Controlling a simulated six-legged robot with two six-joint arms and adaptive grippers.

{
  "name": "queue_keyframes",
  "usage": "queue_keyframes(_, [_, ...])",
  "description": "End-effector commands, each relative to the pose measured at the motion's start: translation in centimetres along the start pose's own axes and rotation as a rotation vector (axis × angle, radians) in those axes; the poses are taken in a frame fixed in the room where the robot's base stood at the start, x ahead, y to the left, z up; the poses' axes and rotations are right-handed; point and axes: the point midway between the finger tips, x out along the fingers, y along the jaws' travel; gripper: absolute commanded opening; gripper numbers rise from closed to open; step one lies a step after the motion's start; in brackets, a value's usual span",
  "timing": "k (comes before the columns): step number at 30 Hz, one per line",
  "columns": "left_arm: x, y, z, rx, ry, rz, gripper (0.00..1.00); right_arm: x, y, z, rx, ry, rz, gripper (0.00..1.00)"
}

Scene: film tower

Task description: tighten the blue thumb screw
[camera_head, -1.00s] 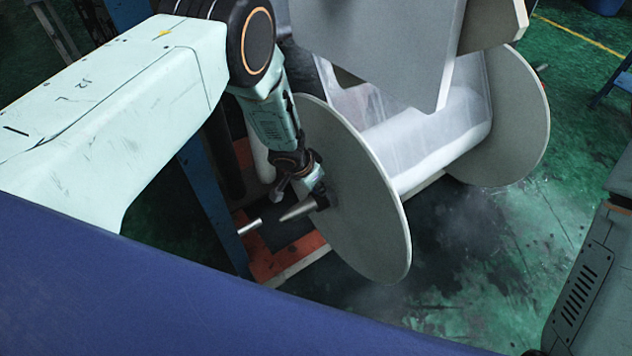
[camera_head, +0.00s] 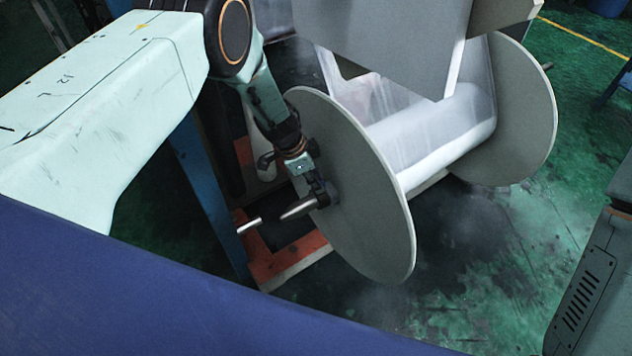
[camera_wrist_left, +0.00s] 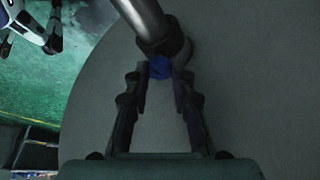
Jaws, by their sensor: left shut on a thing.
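The blue thumb screw (camera_wrist_left: 160,67) shows in the left wrist view, on the dark collar (camera_wrist_left: 165,42) around the metal shaft. My left gripper (camera_wrist_left: 160,80) has a finger on each side of the screw and is shut on it. In the head view my left gripper (camera_head: 318,190) is at the collar, by the near face of the grey reel flange (camera_head: 350,190). The screw is hidden there by the gripper. My right gripper cannot be made out in either view.
The reel carries clear film (camera_head: 440,140) and has a second flange (camera_head: 525,115) at the right. A grey panel (camera_head: 400,40) hangs over the film. A blue post (camera_head: 205,195) and an orange-edged base (camera_head: 265,262) stand near my left arm.

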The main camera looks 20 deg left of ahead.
Motion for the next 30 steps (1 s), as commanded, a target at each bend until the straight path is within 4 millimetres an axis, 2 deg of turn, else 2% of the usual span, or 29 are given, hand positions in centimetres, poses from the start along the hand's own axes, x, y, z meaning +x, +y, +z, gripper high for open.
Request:
queue_keyframes(18, [0.7,-0.2,0.2,0.538,-0.005,0.222,0.0,4.8,0.0,0.0,0.0,0.0,0.0,0.4])
queue_keyframes(30, [0.7,-0.2,0.1,0.78,-0.005,0.325,0.0,7.5,0.1,0.0,0.0,0.0,0.0,0.4])
